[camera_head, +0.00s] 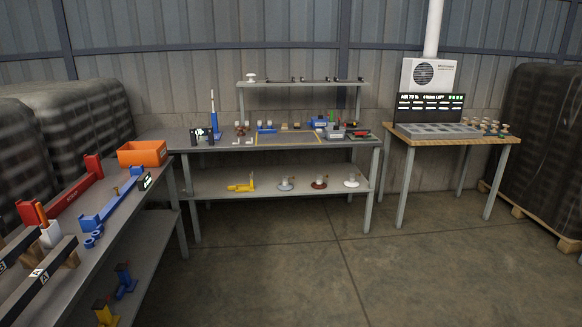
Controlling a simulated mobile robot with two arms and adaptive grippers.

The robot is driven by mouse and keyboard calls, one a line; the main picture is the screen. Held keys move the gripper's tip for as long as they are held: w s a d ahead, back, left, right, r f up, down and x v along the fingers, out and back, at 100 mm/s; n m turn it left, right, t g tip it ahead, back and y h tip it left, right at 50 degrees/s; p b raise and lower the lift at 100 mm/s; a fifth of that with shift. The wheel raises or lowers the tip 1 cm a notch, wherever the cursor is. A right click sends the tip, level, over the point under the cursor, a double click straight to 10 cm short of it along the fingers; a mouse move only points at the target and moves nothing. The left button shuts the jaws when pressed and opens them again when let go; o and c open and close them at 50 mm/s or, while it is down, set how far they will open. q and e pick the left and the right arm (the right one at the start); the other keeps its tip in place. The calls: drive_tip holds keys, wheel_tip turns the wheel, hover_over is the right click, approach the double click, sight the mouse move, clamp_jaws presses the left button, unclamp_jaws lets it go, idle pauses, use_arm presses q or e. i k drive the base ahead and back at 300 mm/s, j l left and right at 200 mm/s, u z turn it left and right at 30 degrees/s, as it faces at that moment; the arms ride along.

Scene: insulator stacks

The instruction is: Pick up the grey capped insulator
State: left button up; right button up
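A small grey insulator (285,184) with a disc-like skirt stands upright on the lower shelf of the middle workbench. It is small in the picture, and its cap is hard to make out. A brown insulator (319,183) and a white insulator (351,181) stand to its right on the same shelf. Neither of my grippers shows in the head view.
The middle workbench (230,148) holds many small items, with a raised rack (300,82) behind. A yellow tool (242,185) lies left of the insulators. An orange bin (142,153) sits on the left bench. A wooden table (450,141) stands right. The floor (300,270) ahead is clear.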

sight(285, 187)
drive_tip(key=i+u, duration=0.1)
drive_tip(key=i, duration=2.35)
